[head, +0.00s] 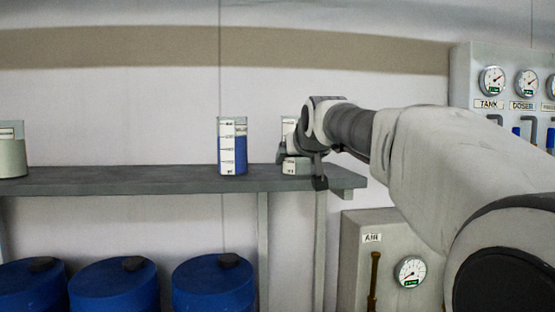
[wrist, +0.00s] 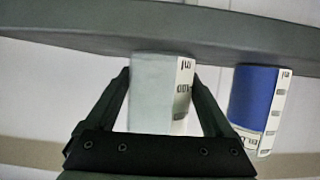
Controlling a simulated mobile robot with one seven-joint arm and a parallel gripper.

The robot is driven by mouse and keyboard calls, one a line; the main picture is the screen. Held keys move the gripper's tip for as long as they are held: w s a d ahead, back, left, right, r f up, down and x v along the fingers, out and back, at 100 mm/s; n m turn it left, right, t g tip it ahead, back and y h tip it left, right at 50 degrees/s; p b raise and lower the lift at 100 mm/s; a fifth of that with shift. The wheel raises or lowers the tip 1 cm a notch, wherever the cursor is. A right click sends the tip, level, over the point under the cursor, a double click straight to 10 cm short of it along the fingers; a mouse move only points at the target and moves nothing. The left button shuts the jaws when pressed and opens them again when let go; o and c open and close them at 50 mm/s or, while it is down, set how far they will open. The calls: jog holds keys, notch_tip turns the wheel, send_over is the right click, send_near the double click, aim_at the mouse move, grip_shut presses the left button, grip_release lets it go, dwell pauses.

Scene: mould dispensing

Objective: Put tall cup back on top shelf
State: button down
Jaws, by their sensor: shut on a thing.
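The tall cup (head: 289,126) is pale and empty-looking, with a measuring scale on a white label. It stands upright at the right end of the grey top shelf (head: 120,181), its base on or just above the surface; I cannot tell which. My gripper (head: 288,154) is shut on it, partly hiding its middle. In the wrist view the cup (wrist: 152,100) sits between the two fingers of my gripper (wrist: 160,76), with its base end against the shelf (wrist: 100,30).
A similar cup with blue contents (head: 233,150) stands on the shelf just left of the held cup, and shows in the wrist view (wrist: 252,95). A wider container (head: 12,158) stands far left. Shelf between them is clear. Blue drums (head: 113,288) stand below; a gauge panel (head: 480,60) is right.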

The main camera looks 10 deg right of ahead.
jog(key=shift+f, duration=0.1)
grip_release()
jog(key=shift+r, duration=0.2)
jog(key=b+v, duration=0.3)
jog(key=v, duration=0.9)
jog(key=s+f+g, duration=0.2)
jog(key=s+f, duration=0.6)
jog(key=f, duration=0.4)
jog(key=s+f+g, duration=0.3)
jog(key=s+f, duration=0.6)
jog(key=f, duration=0.3)
jog(key=s+f+g, duration=0.3)
jog(key=s+f, duration=0.5)
jog(key=f, duration=0.4)
jog(key=shift+s+f, duration=0.3)
jog(key=shift+f, duration=0.1)
